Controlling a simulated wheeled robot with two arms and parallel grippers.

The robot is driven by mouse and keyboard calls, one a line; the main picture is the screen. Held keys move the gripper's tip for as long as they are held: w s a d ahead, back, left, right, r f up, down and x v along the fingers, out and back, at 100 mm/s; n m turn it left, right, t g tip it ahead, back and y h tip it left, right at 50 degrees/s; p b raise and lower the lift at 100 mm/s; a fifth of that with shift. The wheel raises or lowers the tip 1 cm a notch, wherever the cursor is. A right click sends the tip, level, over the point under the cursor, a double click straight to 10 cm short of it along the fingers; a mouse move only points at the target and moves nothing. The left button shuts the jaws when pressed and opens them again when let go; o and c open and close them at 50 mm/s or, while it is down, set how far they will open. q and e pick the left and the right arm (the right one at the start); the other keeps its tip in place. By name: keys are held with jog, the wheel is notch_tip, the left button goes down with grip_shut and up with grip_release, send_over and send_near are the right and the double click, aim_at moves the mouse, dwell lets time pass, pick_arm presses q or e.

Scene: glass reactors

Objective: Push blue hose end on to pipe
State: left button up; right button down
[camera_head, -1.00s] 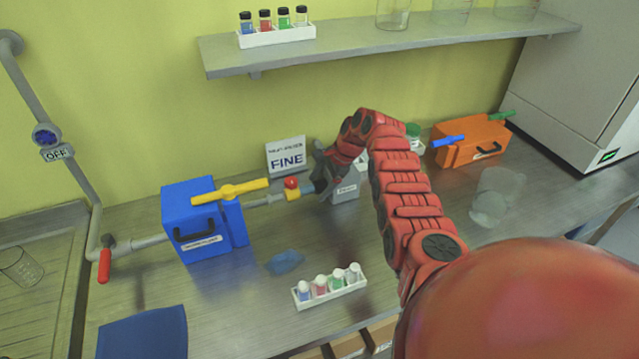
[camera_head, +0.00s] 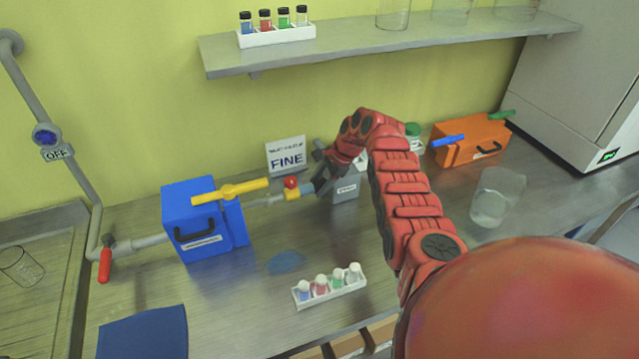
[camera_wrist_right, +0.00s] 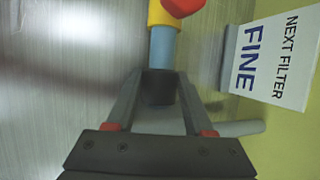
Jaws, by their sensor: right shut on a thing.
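My right gripper (camera_head: 318,186) is at the right end of the fitting line beside the blue box. In the wrist view, its fingers (camera_wrist_right: 158,88) are shut on a dark piece at the end of the light blue hose end (camera_wrist_right: 162,48). The hose end also shows in the head view (camera_head: 306,188). It meets a yellow fitting (camera_wrist_right: 163,13) with a red knob (camera_head: 291,182). A grey pipe (camera_head: 262,201) runs from that fitting to the blue box (camera_head: 190,215). How far the parts overlap is hidden. My left gripper is not in view.
A "FINE" sign (camera_head: 286,158) stands behind the fitting, and a small grey box (camera_head: 345,188) lies to its right. A vial rack (camera_head: 330,288) stands in front. An orange box (camera_head: 468,142) and a glass beaker (camera_head: 495,197) are at the right.

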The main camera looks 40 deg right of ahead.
jog(key=a+p, duration=0.2)
jog(key=w+a+p, duration=0.1)
jog(key=a+p, duration=0.1)
jog(key=shift+r, duration=0.2)
jog(key=shift+a+f, duration=0.1)
jog(key=shift+f, duration=0.15)
jog(key=c, duration=0.7)
grip_release()
jog(key=o, duration=0.4)
jog(key=shift+a, duration=0.15)
jog(key=shift+d+r, duration=0.1)
jog(key=shift+d, duration=0.1)
